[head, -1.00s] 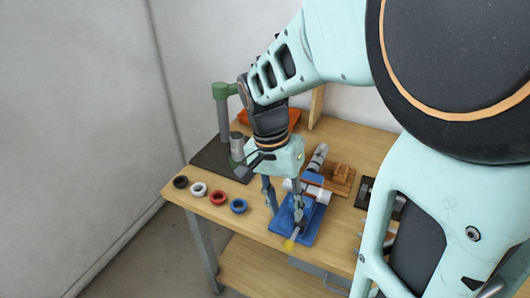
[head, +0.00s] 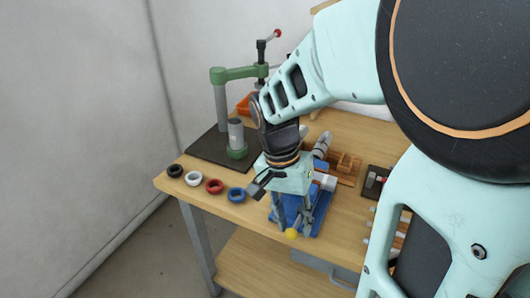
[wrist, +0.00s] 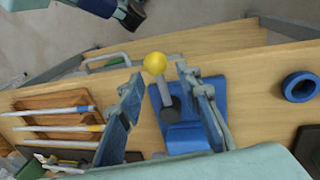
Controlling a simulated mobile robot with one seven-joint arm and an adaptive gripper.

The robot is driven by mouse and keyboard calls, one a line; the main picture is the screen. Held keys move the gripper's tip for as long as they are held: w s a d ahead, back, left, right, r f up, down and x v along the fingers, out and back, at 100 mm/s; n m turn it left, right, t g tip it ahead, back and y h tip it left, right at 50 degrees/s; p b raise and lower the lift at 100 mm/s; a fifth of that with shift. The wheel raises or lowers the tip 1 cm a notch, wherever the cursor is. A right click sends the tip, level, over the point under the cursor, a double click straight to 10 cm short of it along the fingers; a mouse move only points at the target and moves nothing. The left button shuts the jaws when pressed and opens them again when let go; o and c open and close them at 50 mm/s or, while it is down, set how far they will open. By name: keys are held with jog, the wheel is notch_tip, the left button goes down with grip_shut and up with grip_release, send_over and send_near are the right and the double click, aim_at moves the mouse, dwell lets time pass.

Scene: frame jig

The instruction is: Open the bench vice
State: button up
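The blue bench vice (head: 318,208) stands near the front edge of the wooden bench. In the wrist view its blue body (wrist: 185,138) lies between and behind my fingers. Its grey lever (wrist: 166,95) ends in a yellow ball (wrist: 155,63), which also shows in the head view (head: 291,234). My gripper (head: 294,231) points down over the vice and hides much of it. In the wrist view my gripper (wrist: 160,75) is open, with one finger on each side of the lever and ball. A gap shows on both sides; contact is not visible.
Black, white, red and blue rings (head: 236,194) lie left of the vice. A green drill press (head: 221,105) stands behind them. A wooden rack with several rods (wrist: 55,125) is on the vice's other side. A drawer handle (wrist: 105,62) is at the bench front.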

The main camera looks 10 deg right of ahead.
jog(key=shift+c, duration=0.5)
grip_shut()
